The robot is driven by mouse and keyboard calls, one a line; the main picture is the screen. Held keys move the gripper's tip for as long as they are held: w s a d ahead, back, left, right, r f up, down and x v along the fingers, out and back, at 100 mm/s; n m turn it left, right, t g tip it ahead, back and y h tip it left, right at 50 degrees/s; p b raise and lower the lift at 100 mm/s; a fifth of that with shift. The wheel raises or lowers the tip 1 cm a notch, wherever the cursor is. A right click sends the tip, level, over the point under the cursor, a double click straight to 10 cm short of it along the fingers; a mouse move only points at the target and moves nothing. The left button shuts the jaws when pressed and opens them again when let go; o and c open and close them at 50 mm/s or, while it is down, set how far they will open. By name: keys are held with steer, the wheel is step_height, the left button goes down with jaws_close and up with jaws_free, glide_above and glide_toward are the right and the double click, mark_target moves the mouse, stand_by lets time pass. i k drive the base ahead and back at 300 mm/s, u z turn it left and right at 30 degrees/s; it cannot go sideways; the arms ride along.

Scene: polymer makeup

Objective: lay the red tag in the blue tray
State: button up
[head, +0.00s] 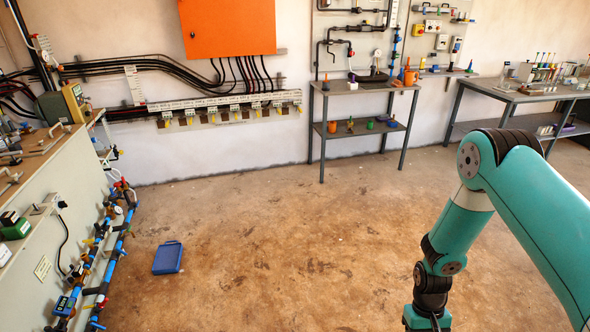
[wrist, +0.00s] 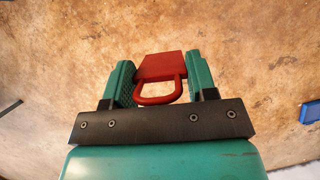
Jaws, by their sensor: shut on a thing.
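The red tag (wrist: 160,66) shows in the wrist view, a flat red piece with a rounded loop at its near end. My gripper (wrist: 160,76) is shut on it, with a green finger on each side. The brown floor shows beyond the tag. The blue tray (head: 168,258) lies on the floor at the lower left of the head view, well to the left of my arm. A blue piece at the right edge of the wrist view (wrist: 310,110) may be this tray. In the head view my fingertips and the tag are out of the frame below.
A grey bench with blue pipes and valves (head: 98,262) stands left of the tray. A two-level metal table (head: 362,108) stands at the back wall, and a workbench (head: 515,94) at the back right. The floor between tray and arm is clear.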

mark_target(168, 257)
steer(key=u, duration=0.15)
steer(key=i, duration=1.75)
steer(key=u, duration=0.95)
steer(key=i, duration=1.55)
steer(key=u, duration=1.3)
steer(key=i, duration=0.9)
steer(key=u, duration=0.35)
